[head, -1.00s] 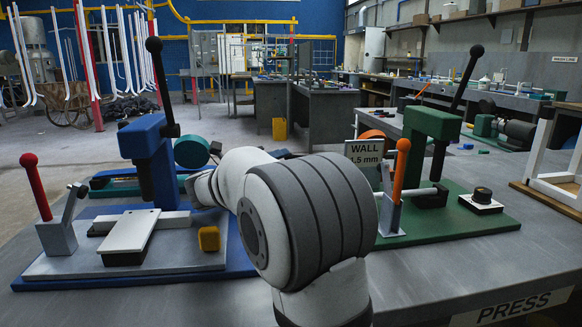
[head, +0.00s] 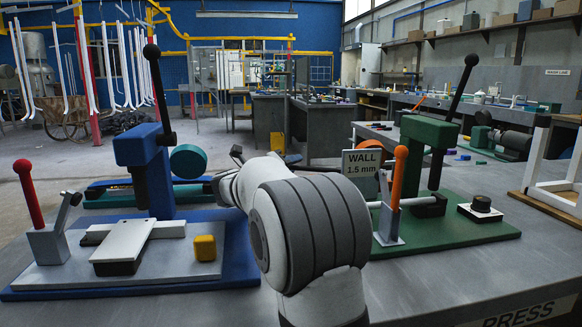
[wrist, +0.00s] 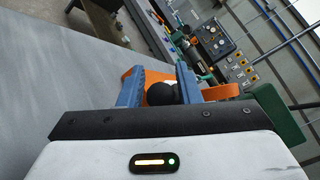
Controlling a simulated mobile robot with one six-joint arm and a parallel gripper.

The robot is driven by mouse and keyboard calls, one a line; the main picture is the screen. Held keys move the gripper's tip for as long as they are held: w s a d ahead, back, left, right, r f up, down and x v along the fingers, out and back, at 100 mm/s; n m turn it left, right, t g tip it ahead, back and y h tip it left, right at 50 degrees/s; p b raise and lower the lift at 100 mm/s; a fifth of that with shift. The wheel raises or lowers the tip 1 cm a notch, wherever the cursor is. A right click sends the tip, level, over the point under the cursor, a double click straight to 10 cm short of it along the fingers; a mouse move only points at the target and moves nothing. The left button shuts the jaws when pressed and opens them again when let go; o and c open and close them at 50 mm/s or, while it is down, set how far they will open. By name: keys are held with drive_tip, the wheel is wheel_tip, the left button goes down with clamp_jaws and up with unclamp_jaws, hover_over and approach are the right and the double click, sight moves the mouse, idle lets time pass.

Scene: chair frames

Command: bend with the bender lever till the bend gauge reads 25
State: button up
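The bender and its gauge are hard to pick out in the head view; my arm hides the middle of the bench, and no gauge reading is legible. In the wrist view, my gripper (wrist: 160,86) has two blue fingers apart, with a round black knob (wrist: 160,94) between them. The knob nearly fills the gap; I cannot tell whether the fingers press on it. Orange parts (wrist: 219,92) show behind the fingers, and a green block (wrist: 277,112) is to their right. In the head view my fingers are hidden behind my arm.
A blue press (head: 146,150) with a red-knobbed lever (head: 28,190) stands at left. A green press (head: 430,133), an orange-handled lever (head: 397,180) and a "WALL 1.5 mm" sign (head: 362,163) are at right. A teal disc (head: 188,161) sits behind the blue press. My arm crosses between the two stations.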

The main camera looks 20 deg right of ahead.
clamp_jaws()
drive_tip(key=shift+w, duration=0.2)
drive_tip(key=shift+d, duration=0.1)
drive_tip(key=shift+o, duration=1.6)
unclamp_jaws()
